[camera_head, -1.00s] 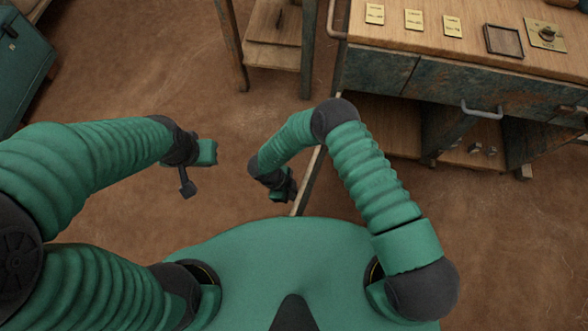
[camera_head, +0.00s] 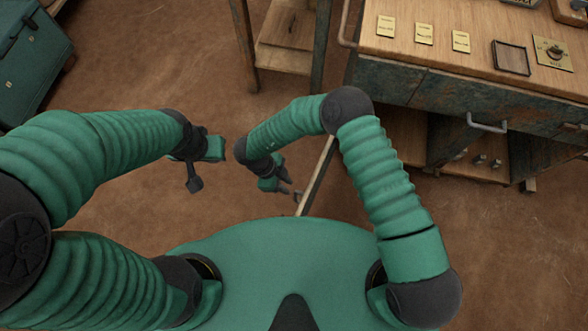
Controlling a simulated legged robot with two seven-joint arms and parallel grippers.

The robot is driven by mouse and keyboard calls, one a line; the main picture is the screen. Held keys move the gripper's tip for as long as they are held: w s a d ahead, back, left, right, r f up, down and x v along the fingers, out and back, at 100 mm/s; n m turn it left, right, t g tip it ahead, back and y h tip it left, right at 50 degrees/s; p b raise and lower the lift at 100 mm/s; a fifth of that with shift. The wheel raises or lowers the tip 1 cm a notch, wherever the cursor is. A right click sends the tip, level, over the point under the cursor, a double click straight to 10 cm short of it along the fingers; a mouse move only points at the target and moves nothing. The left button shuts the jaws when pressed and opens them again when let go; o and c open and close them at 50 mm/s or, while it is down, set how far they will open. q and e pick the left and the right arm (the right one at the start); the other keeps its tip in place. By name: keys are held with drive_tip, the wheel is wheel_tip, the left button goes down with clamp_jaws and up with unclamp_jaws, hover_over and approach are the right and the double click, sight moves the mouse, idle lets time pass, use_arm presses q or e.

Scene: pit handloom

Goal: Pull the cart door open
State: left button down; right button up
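The cart (camera_head: 440,92) stands at the upper right, with a wooden top and worn blue-grey front. Its door (camera_head: 317,177) stands swung out from the front, seen almost edge-on as a thin board reaching down toward my body. A small grey piece, perhaps the door handle, shows at the board's left side. My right gripper (camera_head: 284,182) is just left of the door, its fingers seemingly apart; whether it touches the door is unclear. My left gripper (camera_head: 207,168) is farther left over bare floor, open and empty.
A grey drawer handle (camera_head: 487,124) sticks out of the cart front. Small metal pieces (camera_head: 488,162) lie on the lower shelf. A wooden stand (camera_head: 290,30) is left of the cart, a teal case (camera_head: 28,62) at the far left. Brown floor between is clear.

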drive_tip(key=v, duration=0.5)
drive_tip(key=shift+a+r+p, duration=0.1)
drive_tip(key=shift+p, duration=0.25)
drive_tip(key=shift+w, duration=0.1)
